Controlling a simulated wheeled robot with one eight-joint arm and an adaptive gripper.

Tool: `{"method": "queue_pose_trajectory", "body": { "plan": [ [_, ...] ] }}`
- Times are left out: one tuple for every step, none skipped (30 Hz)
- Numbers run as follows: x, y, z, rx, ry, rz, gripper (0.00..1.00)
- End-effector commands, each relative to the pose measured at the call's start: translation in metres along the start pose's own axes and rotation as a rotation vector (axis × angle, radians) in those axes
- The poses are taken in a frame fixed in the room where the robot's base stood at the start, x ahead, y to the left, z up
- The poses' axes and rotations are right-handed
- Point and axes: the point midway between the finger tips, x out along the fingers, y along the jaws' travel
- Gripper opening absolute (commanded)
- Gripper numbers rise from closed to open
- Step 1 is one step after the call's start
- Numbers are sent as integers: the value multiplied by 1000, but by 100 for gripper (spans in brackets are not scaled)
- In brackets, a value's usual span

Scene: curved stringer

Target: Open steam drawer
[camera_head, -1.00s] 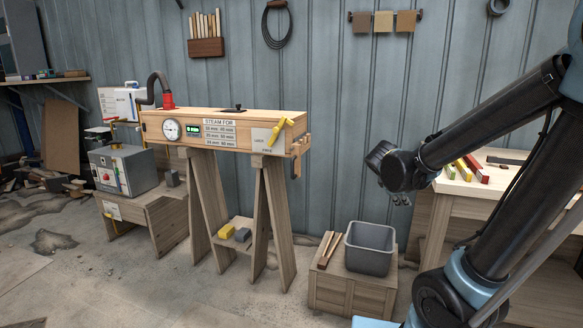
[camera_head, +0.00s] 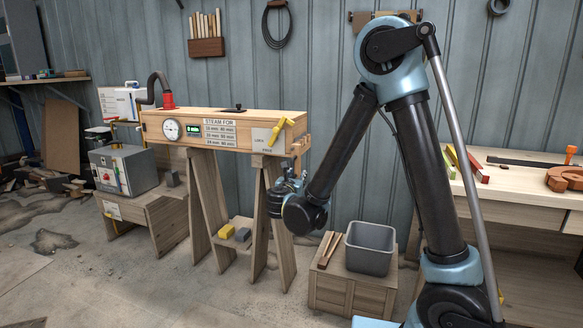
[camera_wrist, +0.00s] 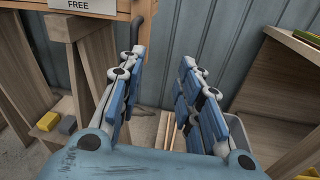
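The steam box (camera_head: 230,122) is a long pale wooden box on trestle legs, with a dial, a small green display and a "STEAM FOR" label on its front. A yellow lever (camera_head: 280,130) sits on a grey plate at its right end. A wooden end piece (camera_head: 300,146) closes that end. In the wrist view, a plate reading "FREE" (camera_wrist: 82,4) and the box's end (camera_wrist: 142,8) show at the top left. My gripper (camera_head: 291,182) is just below the box's right end. In the wrist view my gripper (camera_wrist: 162,58) is open, with nothing between its fingers.
A grey bin (camera_head: 370,247) and wooden strips (camera_head: 329,249) sit on a low crate beneath my arm. A workbench (camera_head: 520,185) stands on the right. A grey steam generator (camera_head: 124,170) stands at the left. The floor in front is clear.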

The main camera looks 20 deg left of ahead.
Motion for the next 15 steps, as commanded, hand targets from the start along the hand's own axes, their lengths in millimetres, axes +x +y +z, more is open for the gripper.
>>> {"method": "queue_pose_trajectory", "body": {
  "plan": [
    [-6,14,-4,-30,-16,23,32],
    [-8,19,-6,-47,-26,33,32],
    [-12,25,-8,-64,-35,45,32],
    [-13,29,-8,-76,-42,52,32],
    [-15,31,-9,-86,-47,57,32],
    [-16,34,-10,-94,-52,62,32],
    [-16,36,-10,-98,-55,64,32],
    [-15,37,-10,-101,-56,66,32],
    [-13,38,-10,-103,-57,67,32],
    [-11,38,-10,-104,-58,67,32],
    [-8,38,-10,-104,-58,67,32],
    [-3,38,-10,-104,-58,66,32],
    [1,38,-10,-104,-58,65,32],
    [6,38,-9,-103,-57,64,32],
    [12,38,-9,-103,-57,64,32]
  ]
}}
